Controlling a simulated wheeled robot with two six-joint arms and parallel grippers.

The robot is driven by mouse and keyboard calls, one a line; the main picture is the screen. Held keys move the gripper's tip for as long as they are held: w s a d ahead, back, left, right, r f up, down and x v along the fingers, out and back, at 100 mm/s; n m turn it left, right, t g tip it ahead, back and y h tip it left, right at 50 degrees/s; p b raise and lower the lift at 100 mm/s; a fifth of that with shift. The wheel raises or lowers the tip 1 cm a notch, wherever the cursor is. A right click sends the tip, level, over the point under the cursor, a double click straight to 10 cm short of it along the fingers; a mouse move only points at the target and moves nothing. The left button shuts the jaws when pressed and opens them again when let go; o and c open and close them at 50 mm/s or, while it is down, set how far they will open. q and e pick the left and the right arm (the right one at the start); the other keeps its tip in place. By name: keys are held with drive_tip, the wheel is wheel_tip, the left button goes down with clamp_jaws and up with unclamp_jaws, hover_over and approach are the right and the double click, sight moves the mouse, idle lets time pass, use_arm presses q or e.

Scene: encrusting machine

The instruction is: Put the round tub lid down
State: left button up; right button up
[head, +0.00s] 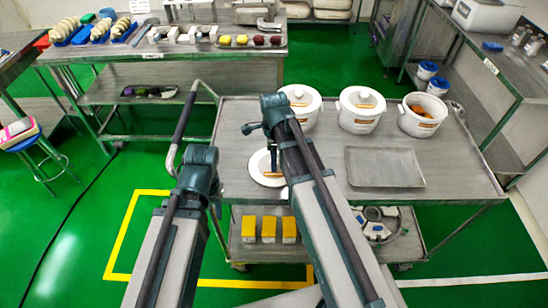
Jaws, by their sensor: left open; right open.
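The round white tub lid (262,177) lies flat on the cart's top, left of the middle. It is partly hidden behind my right arm. My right gripper (272,158) points down over the lid and is open; its fingertips are small and partly covered by the arm, so I cannot tell whether they touch the lid. My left arm reaches in at the lower left, and its gripper is hidden behind the arm. An open white tub (419,126) with orange contents stands at the cart's right back. Two lidded white tubs (301,112) (360,118) stand left of it.
The steel cart (455,175) also bears an empty grey tray (385,168). Yellow boxes (268,229) and a round metal part (378,226) sit on its lower shelf. A bench (190,72) with food trays stands behind left, shelving (500,75) at right.

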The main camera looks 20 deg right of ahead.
drive_tip(key=shift+r, duration=0.1)
wheel_tip(320, 180, up, 12)
drive_tip(key=p, duration=1.2)
drive_tip(key=s+a+n, duration=0.5)
drive_tip(key=s+n, duration=0.2)
drive_tip(key=n, duration=0.5)
drive_tip(key=s+a+n+h, duration=0.1)
drive_tip(key=s+a+n, duration=0.4)
drive_tip(key=n, duration=0.8)
drive_tip(key=shift+s+a, duration=0.25)
drive_tip(key=shift+s, duration=0.9)
drive_tip(key=shift+f+b, duration=0.6)
drive_tip(key=shift+f, duration=0.05)
